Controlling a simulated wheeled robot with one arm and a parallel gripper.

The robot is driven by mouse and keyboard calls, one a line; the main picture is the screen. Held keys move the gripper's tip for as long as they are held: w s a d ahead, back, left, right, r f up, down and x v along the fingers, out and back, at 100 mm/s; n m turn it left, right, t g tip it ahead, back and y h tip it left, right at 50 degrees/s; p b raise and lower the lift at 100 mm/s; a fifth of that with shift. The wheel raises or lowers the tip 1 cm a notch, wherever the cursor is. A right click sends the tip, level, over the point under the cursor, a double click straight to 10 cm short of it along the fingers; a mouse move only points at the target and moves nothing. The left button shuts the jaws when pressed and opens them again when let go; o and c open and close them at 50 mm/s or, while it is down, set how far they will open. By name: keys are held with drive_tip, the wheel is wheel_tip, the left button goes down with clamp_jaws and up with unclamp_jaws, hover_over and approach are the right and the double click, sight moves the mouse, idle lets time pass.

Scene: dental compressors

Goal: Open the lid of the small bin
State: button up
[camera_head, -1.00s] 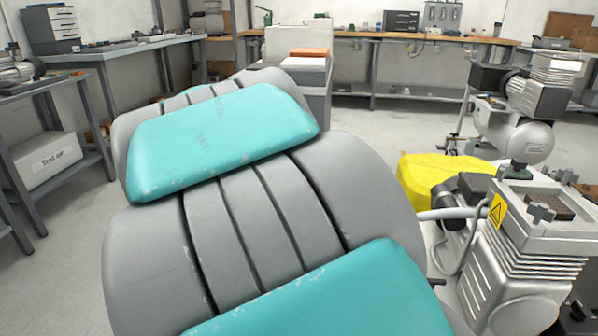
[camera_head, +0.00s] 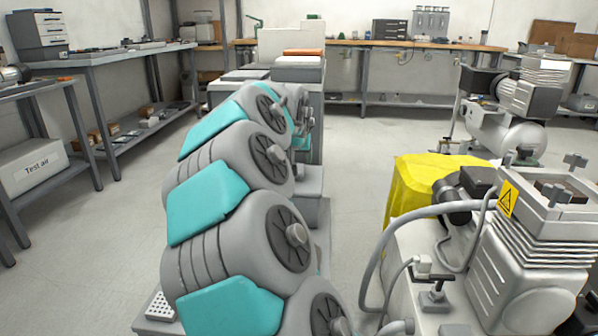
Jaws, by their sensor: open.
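My grey and teal arm fills the middle of the head view, running from the bottom edge up toward a grey cabinet-like unit (camera_head: 228,94). My gripper cannot be made out; the arm's far end is hidden behind its own links. No small bin with a lid can be clearly identified. The grey unit has flat tops and an orange item (camera_head: 303,52) on it, and my arm covers part of its front.
A compressor (camera_head: 530,265) with a yellow warning label and hoses stands close at right, beside a yellow cover (camera_head: 420,185). Another compressor (camera_head: 515,115) stands behind. Workbenches line the left and back; a box marked "Test air" (camera_head: 32,170) is at left. Open floor lies between.

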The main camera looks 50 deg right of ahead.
sight(299, 167)
drive_tip(key=shift+w+d+f, duration=0.1)
drive_tip(key=shift+d+f, duration=0.05)
drive_tip(key=shift+d, duration=0.15)
drive_tip(key=x, duration=0.7)
drive_tip(key=shift+f+b, duration=0.1)
drive_tip(key=shift+b, duration=0.25)
drive_tip(key=shift+c, duration=0.2)
clamp_jaws()
idle(0.7)
